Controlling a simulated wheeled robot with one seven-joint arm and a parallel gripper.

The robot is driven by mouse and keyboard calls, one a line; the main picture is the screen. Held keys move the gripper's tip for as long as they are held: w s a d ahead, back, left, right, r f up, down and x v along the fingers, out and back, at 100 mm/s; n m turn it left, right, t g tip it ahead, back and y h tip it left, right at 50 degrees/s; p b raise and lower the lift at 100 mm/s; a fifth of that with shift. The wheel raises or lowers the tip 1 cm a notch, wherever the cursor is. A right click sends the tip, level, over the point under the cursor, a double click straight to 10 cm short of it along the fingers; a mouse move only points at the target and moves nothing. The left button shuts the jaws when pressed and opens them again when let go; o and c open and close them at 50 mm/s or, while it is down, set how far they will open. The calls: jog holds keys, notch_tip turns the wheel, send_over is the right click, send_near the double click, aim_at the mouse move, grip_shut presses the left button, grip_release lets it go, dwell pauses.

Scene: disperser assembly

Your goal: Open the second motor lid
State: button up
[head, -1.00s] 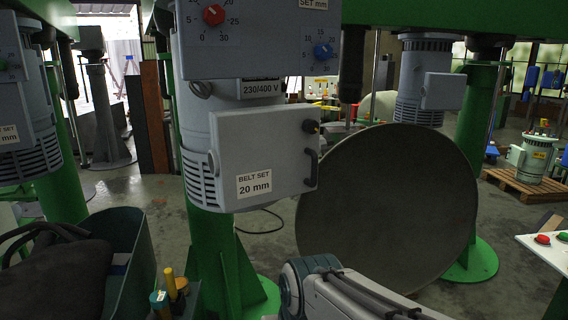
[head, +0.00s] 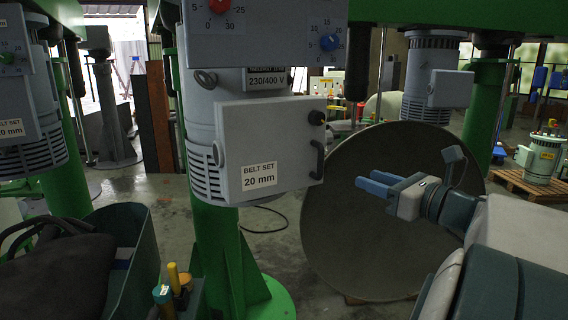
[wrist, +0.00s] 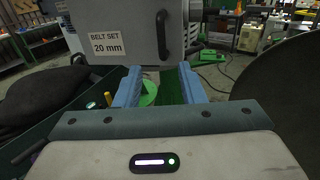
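The nearest motor, in the middle of the head view, has a grey box lid (head: 270,150) labelled "BELT SET 20 mm". The lid looks shut. In the wrist view my gripper (wrist: 160,72) is open with nothing between the fingers.
A large round disc (head: 350,240) stands behind my gripper. A green bin (head: 140,255) with dark cloth is at lower left. Other motors hang at left (head: 28,150) and right (head: 432,85). A green column (head: 215,250) stands below the nearest motor.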

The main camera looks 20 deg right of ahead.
jog(key=p+x, duration=0.1)
jog(key=x, duration=1.2)
jog(key=shift+w+r+p, duration=0.2)
jog(key=shift+w+p, duration=0.1)
jog(key=shift+w, duration=0.1)
grip_shut()
